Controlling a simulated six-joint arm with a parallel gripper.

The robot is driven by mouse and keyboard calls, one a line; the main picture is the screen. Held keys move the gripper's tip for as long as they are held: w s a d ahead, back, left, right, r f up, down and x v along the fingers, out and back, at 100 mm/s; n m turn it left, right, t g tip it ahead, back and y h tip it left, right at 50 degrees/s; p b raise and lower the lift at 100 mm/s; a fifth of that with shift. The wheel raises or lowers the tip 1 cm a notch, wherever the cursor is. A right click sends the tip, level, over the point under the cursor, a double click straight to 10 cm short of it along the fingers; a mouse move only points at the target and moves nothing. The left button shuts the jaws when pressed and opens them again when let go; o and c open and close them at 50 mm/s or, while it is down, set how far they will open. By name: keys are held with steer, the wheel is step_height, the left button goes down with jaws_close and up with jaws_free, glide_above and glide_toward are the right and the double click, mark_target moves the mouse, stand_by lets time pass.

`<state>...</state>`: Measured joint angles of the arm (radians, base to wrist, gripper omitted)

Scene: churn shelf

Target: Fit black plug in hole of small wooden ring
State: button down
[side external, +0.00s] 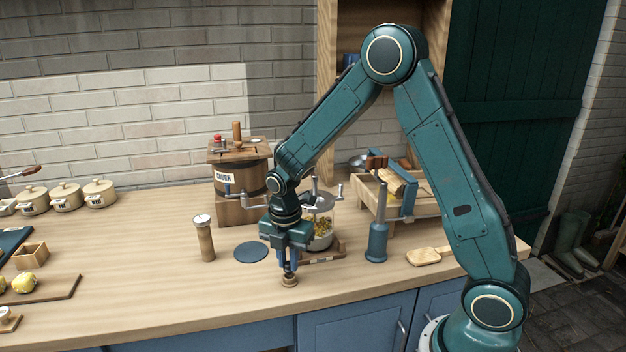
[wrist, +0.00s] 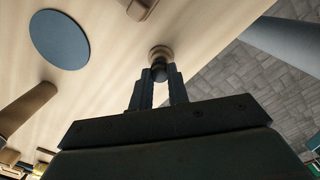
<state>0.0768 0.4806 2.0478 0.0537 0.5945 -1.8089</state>
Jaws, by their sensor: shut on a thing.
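My gripper (side external: 289,269) points straight down near the front of the counter, and its fingers also show in the wrist view (wrist: 159,74). It is shut on a small black plug (wrist: 159,71) with a rounded body. The small wooden ring (side external: 289,282) is directly below the fingertips in the side view. In the wrist view the ring (wrist: 160,52) shows just beyond the plug, lined up with it. The plug's lower end and the ring's hole are hidden. I cannot tell whether the plug is in the hole or just above it.
A flat blue disc (side external: 251,252) and a wooden cylinder with a pale top (side external: 204,238) are left of my gripper. A glass jar (side external: 319,228) with a crank stands close behind. A blue post (side external: 376,243) is to the right. The counter's front edge is near.

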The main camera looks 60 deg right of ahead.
steer(key=shift+f, duration=0.9)
steer(key=shift+r, duration=0.1)
stand_by(0.8)
steer(key=c, duration=1.3)
jaws_free()
steer(key=c, duration=0.3)
steer(key=shift+r, duration=0.2)
steer(key=shift+c, duration=0.2)
steer(key=shift+a+r, duration=0.15)
steer(key=shift+r, duration=3.2)
steer(key=shift+s+r, duration=0.1)
steer(key=shift+r, duration=0.05)
